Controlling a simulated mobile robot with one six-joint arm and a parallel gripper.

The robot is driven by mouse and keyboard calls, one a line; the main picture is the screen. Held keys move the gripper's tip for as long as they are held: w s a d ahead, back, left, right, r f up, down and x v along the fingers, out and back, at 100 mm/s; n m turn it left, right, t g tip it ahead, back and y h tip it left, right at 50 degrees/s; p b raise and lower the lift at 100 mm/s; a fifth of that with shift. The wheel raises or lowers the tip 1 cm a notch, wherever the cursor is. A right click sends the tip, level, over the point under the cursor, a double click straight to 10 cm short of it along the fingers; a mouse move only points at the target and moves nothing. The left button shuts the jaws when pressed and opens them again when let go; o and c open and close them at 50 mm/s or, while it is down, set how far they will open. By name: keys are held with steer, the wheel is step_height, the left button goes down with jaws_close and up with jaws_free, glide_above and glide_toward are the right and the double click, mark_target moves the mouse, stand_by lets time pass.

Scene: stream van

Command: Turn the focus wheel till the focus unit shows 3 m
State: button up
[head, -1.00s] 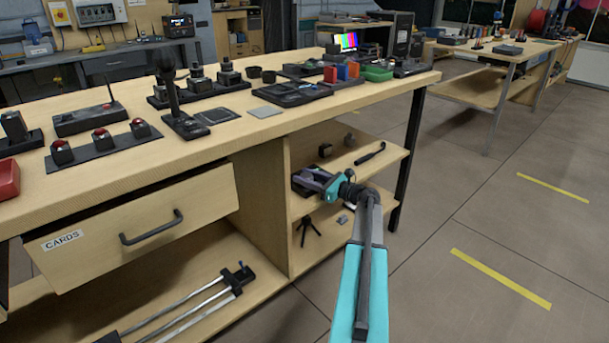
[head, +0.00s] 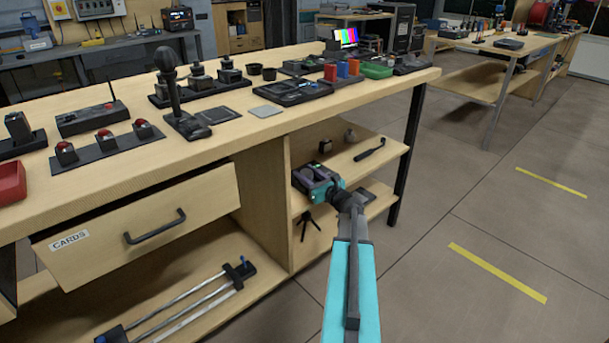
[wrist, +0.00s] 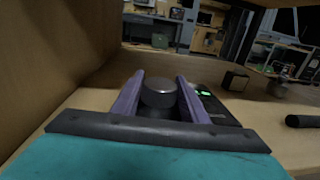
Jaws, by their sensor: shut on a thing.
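The focus unit (head: 311,173) is a dark box on the upper shelf under the bench, partly hidden by my gripper in the head view. In the wrist view its small green display (wrist: 204,93) shows just right of the fingers; its reading is too small to make out. The focus wheel (wrist: 158,92) is a dark round knob between the two purple-grey fingers. My gripper (wrist: 160,82) is shut on the wheel, one finger on each side. In the head view my gripper (head: 326,184) is at the unit, and the wheel is hidden.
A dark handle-like tool (head: 369,150) lies further right on the same shelf. A small block (wrist: 236,79) stands beyond the unit in the wrist view. A wooden panel (wrist: 62,62) rises close on the left. A small tripod (head: 307,224) stands on the shelf below.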

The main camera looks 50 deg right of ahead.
steer(key=o, duration=1)
steer(key=shift+o, duration=0.2)
steer(key=shift+s, duration=0.1)
steer(key=s+a+p, duration=0.2)
steer(key=s, duration=1.1)
steer(key=shift+s+a+p, duration=0.15)
steer(key=shift+s+p, duration=0.1)
steer(key=shift+p, duration=0.1)
